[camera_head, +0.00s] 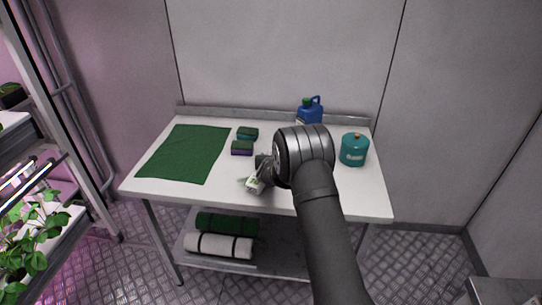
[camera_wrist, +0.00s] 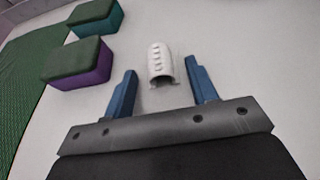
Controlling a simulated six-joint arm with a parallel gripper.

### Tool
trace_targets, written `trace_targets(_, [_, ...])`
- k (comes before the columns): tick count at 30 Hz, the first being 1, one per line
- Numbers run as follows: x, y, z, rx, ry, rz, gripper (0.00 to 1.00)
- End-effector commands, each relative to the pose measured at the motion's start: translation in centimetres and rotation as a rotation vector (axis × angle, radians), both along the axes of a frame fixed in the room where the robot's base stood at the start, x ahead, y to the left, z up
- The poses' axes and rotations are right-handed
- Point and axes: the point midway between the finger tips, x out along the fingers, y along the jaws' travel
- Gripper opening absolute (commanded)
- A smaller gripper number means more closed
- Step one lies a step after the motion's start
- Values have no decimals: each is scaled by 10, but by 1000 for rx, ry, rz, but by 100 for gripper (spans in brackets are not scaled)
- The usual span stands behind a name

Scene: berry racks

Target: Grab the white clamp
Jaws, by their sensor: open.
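The white clamp (camera_wrist: 160,62) shows in the wrist view as a curved, half-tube white piece with a row of slots. It lies on the white table top. My gripper (camera_wrist: 165,82) is open, with one blue finger on each side of the clamp's near end, apart from it on both sides. In the head view my gripper (camera_head: 256,184) is low over the table's front middle. The clamp cannot be clearly made out there, behind or beside the gripper and wrist.
Two sponges, one purple (camera_head: 242,148) and one teal (camera_head: 248,133), lie left of my gripper beside a green cloth (camera_head: 185,153). A blue jug (camera_head: 311,111) and a teal canister (camera_head: 354,150) stand to the right. The table's front right is bare.

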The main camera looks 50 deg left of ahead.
Motion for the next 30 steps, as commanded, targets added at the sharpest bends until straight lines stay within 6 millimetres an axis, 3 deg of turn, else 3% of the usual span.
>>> trace_targets(12, [7, 8, -5, -2, 1, 0, 51])
trace_targets(18, [7, 8, -5, -2, 1, 0, 13])
trace_targets(30, [7, 8, -2, -1, 1, 0, 13])
